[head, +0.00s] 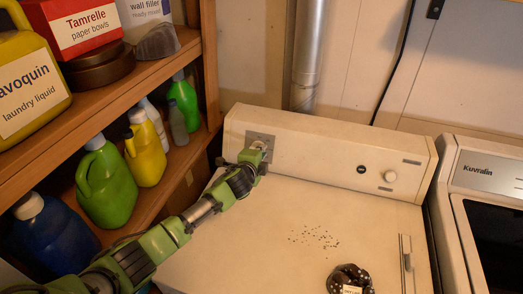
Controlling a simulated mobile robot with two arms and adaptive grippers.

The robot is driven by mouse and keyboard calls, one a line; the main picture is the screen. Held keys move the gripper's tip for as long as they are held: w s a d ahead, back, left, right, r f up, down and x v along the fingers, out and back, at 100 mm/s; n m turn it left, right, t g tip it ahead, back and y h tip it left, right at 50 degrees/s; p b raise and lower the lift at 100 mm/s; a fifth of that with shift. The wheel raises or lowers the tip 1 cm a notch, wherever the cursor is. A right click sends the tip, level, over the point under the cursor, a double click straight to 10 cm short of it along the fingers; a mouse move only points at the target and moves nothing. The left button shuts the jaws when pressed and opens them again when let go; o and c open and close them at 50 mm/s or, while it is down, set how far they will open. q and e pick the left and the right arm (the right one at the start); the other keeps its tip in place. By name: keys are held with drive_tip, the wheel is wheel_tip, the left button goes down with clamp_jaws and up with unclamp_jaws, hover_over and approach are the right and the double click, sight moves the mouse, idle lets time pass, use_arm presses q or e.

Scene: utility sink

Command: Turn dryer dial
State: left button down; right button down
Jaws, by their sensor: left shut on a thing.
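The dryer (320,143) is a cream machine with a raised control panel along its back edge. The dryer dial (258,145) sits on a grey plate at the panel's left end. My left gripper (256,152) is shut on the dial, its green arm reaching in from the lower left. The gripper covers most of the dial, so the dial's angle cannot be read. My right gripper is out of view.
The panel also has a small dark knob (361,169) and a pale knob (390,176). A dark spotted item (350,277) and scattered specks lie on the dryer top. A wooden shelf (150,80) with several bottles stands close at left; another machine (490,175) stands at right.

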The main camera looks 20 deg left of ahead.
use_arm(q)
drive_tip(key=shift+f+m, duration=0.15)
drive_tip(key=shift+m, duration=0.25)
drive_tip(key=c, duration=2.1)
unclamp_jaws()
drive_tip(key=shift+s, duration=0.1)
drive_tip(key=v, duration=0.7)
drive_tip(key=shift+s, duration=0.2)
